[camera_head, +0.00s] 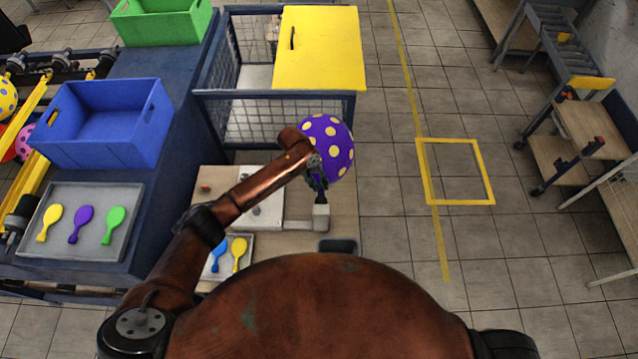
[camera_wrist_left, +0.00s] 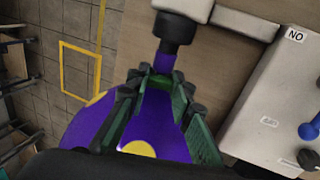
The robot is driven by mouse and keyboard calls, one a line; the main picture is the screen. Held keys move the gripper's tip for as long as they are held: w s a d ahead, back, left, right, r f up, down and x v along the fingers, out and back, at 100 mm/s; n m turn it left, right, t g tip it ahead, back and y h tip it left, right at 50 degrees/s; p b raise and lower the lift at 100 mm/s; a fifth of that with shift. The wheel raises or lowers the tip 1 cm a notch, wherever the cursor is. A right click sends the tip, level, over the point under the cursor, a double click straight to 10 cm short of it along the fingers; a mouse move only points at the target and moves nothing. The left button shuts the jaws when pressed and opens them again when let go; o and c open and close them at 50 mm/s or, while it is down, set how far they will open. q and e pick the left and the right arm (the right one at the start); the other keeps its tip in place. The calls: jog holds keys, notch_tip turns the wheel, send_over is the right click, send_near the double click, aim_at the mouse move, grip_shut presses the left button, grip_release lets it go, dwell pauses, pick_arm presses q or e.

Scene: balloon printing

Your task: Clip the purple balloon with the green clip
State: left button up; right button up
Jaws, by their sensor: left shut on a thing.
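The inflated purple balloon (camera_head: 338,140) with yellow dots is above the right part of the small wooden table. In the left wrist view the balloon (camera_wrist_left: 85,125) bulges below and between the fingers, and its purple neck runs to a dark nozzle (camera_wrist_left: 175,30). My left gripper (camera_head: 318,182) is at the neck side of the balloon, and in its wrist view the fingers (camera_wrist_left: 162,88) are around the neck just below the nozzle. Dark green pieces line the fingers; I cannot tell whether they are pads or the green clip. My right gripper is not in view.
A white inflating device (camera_head: 265,207) stands on the wooden table, near a tray (camera_head: 222,262) with flat balloons and a dark bin (camera_head: 338,246). Left are a grey tray (camera_head: 110,196) with flat balloons and a blue crate (camera_head: 105,125). Floor right of the table is clear.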

pick_arm(q)
jog(key=shift+f, duration=0.1)
dwell(0.3)
jog(key=o, duration=1)
jog(key=shift+c, duration=0.2)
jog(key=p+v, duration=0.3)
jog(key=p, duration=0.1)
jog(key=shift+r, duration=0.35)
jog(key=shift+p+v, duration=0.35)
jog(key=shift+v, duration=0.75)
jog(key=v, duration=0.3)
jog(key=shift+a, duration=0.1)
